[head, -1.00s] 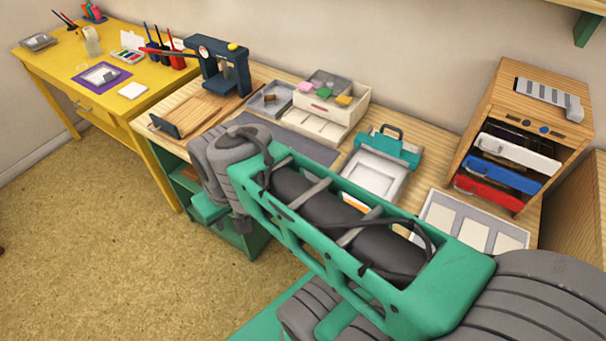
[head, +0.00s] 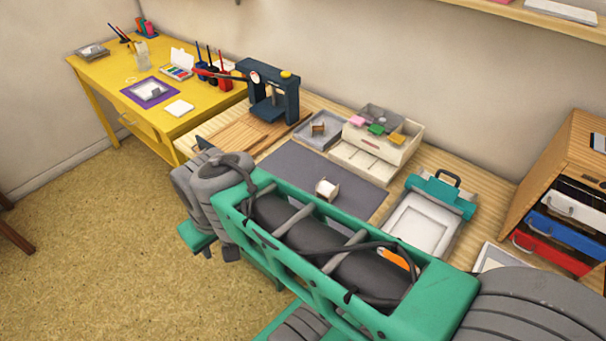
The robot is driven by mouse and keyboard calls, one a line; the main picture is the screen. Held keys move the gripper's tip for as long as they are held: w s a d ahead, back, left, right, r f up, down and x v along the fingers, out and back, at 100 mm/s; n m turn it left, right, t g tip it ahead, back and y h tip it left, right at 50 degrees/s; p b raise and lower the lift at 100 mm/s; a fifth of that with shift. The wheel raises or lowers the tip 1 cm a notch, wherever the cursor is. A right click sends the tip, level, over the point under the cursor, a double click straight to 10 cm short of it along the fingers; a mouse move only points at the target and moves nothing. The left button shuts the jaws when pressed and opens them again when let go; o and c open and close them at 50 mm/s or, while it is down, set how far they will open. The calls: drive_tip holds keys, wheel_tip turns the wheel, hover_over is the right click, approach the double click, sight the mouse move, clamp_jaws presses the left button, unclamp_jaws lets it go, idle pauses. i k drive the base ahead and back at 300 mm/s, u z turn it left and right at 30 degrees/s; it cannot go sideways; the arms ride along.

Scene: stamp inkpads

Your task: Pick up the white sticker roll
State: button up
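A small white roll (head: 327,187) with brownish ends, which looks like the white sticker roll, sits on the dark grey mat (head: 300,165) on the wooden bench. It stands just beyond my green and grey arm in the head view, and its underside is hard to make out. My arm crosses the foreground and ends in grey joints at the left, over the bench's front edge. My gripper's fingers do not show, so whether they hold anything cannot be seen.
Behind the mat are a grey tray (head: 300,136) with a small brown item and a white drawer box (head: 377,158) with coloured pads. A dark blue press (head: 272,98) stands at left, a teal-clamped frame (head: 422,218) at right. Drawers (head: 570,205) stand far right.

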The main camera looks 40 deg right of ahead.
sight(330, 191)
drive_tip(key=i, duration=0.75)
drive_tip(key=z, duration=0.65)
drive_tip(key=k, duration=1)
drive_tip(key=u, duration=1.15)
